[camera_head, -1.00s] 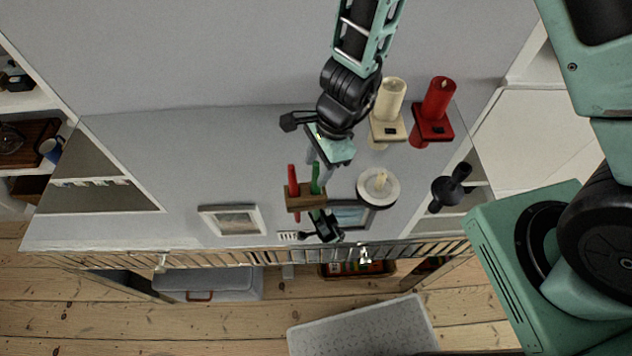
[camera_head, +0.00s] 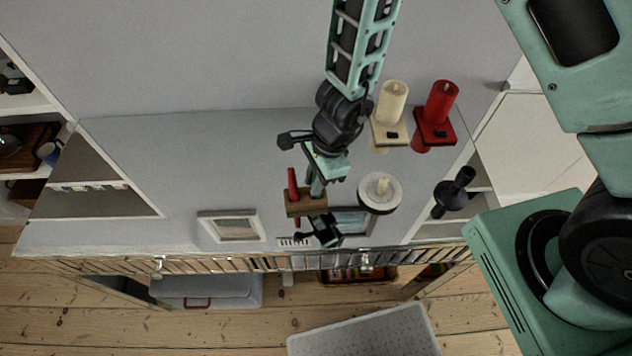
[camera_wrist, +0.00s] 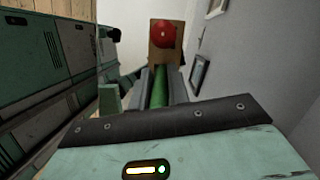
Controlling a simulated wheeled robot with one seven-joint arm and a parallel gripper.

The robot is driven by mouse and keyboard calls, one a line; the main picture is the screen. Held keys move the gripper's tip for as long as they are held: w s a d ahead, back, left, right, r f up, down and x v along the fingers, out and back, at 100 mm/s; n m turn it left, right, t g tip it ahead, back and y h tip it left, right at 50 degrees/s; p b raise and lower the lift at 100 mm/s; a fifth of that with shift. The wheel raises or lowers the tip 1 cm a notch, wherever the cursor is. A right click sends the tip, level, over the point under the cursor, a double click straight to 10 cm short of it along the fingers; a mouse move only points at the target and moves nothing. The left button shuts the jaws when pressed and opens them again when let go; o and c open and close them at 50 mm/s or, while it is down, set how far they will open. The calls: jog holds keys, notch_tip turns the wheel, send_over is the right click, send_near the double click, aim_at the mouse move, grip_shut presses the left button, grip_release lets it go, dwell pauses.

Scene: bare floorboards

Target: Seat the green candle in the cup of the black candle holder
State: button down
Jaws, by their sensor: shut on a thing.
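The green candle (camera_head: 316,190) stands in a wooden block (camera_head: 306,206) on the grey surface, beside a red candle (camera_head: 293,184). My gripper (camera_head: 319,178) is over the block and shut on the green candle. In the wrist view the green candle (camera_wrist: 159,88) lies between my two fingers, with the wooden block (camera_wrist: 155,60) and the red candle's round end (camera_wrist: 165,34) beyond. The candle's lower end is hidden in the block. The black candle holder (camera_head: 454,194) stands to the right, apart from my gripper; its cup faces up and looks empty.
A round white dish with a short candle (camera_head: 379,192) is between the block and the holder. Cream (camera_head: 391,105) and red (camera_head: 438,103) pillar candles stand behind. A dark object (camera_head: 325,231) and picture frames (camera_head: 230,226) are near the front edge.

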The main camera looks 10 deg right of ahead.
notch_tip(320, 180, up, 10)
jog(key=p, duration=0.5)
jog(key=w+d+f+n+g+h+b, duration=0.1)
jog(key=w+d+f+n+b, duration=0.1)
jog(key=d+n, duration=0.3)
jog(key=w+d+f+n+h+b, duration=0.1)
jog(key=d+f+n, duration=0.3)
jog(key=d, duration=0.6)
jog(key=w+d+f+n+g+h+b, duration=0.1)
jog(key=w+d+f+n+b, duration=0.1)
jog(key=d+n, duration=0.4)
jog(key=shift+w+d+f+n+g+b, duration=0.3)
jog(key=shift+w+d+f+b, duration=0.05)
jog(key=shift+w+d+f, duration=0.45)
jog(key=shift+d, duration=0.35)
jog(key=shift+r, duration=0.1)
